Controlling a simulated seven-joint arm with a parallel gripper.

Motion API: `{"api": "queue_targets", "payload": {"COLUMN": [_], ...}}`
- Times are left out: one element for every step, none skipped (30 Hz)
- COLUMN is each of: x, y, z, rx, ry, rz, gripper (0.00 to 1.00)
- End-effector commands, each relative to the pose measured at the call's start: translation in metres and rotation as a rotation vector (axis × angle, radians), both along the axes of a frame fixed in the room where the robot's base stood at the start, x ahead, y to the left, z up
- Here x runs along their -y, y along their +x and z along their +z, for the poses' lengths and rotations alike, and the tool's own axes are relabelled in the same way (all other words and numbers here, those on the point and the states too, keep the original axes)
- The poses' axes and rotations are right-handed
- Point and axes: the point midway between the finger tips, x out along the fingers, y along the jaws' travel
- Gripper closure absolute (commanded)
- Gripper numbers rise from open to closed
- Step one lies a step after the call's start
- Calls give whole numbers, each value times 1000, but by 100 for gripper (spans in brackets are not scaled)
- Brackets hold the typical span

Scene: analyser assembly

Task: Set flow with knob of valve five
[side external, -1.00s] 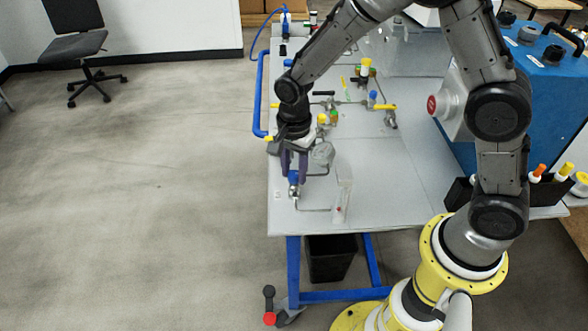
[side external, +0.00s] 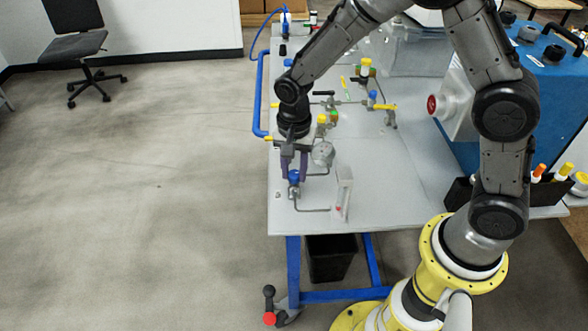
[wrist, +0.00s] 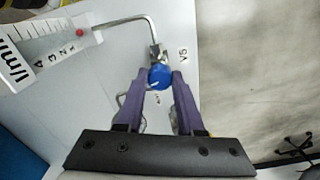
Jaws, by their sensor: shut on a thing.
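My gripper is shut on this knob. In the side view the knob (side external: 294,176) is at the near left of the table, under my gripper (side external: 294,170). A bent metal tube runs from the valve to a clear flow meter (side external: 344,194). In the wrist view the flow meter scale (wrist: 45,42) carries numbers, and a red ball (wrist: 79,32) is near its low-numbered end.
A round grey gauge-like part (side external: 323,154) stands close right of my gripper. More valves with yellow, green and blue knobs (side external: 372,96) stand farther back. A blue instrument box (side external: 545,95) is at the right.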

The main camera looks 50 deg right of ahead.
Motion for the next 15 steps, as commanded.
{"api": "queue_targets", "payload": {"x": [0,0,0,0,0,0,0,0,0,0,0,0,0,0,0], "y": [0,0,0,0,0,0,0,0,0,0,0,0,0,0,0], "z": [1,1,1,1,1,1,1,1,1,1,1,1,1,1,1], "rx": [1,1,1,1,1,1,1,0,1,1,1,1,2,2,2], "ry": [1,1,1,1,0,0,1,0,0,0,0,0,0,0,0], "rz": [44,72,111,139,168,206,234,263,300,329,357,395,424,452,490], "gripper": [100,100,100,100,100,100,100,100,100,100,100,100,100,100,100]}}
